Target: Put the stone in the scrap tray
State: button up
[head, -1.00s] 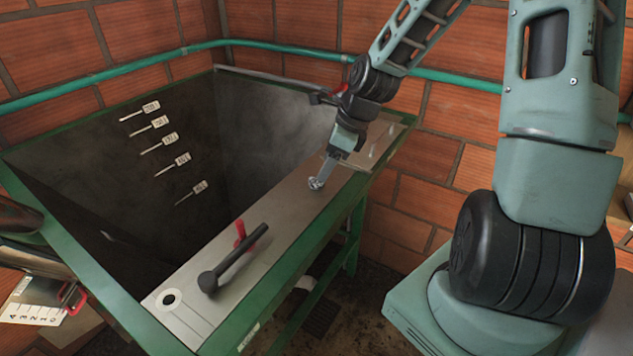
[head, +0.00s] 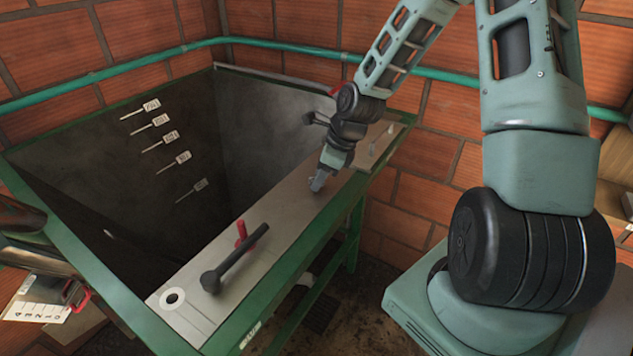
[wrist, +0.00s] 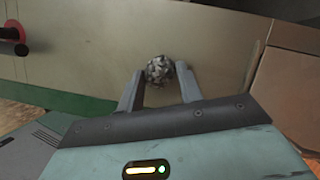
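The stone (wrist: 159,71) is a small, grey, speckled lump on the metal ledge. In the wrist view it lies between the tips of my two gripper fingers (wrist: 160,78), with a thin gap seeming to show on each side. In the head view my gripper (head: 318,184) reaches down to the middle of the ledge (head: 275,213) and hides the stone. The fingers look spread and at or just above the ledge surface. I cannot make out a scrap tray in either view.
A deep, dark hopper (head: 240,140) opens left of the ledge. A green pipe (head: 300,52) crosses the brick wall.

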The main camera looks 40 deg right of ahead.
jog(key=shift+c, duration=0.4)
jog(key=shift+r, duration=0.55)
notch_tip(320, 180, up, 9)
jog(key=b, duration=0.1)
jog(key=shift+b, duration=0.3)
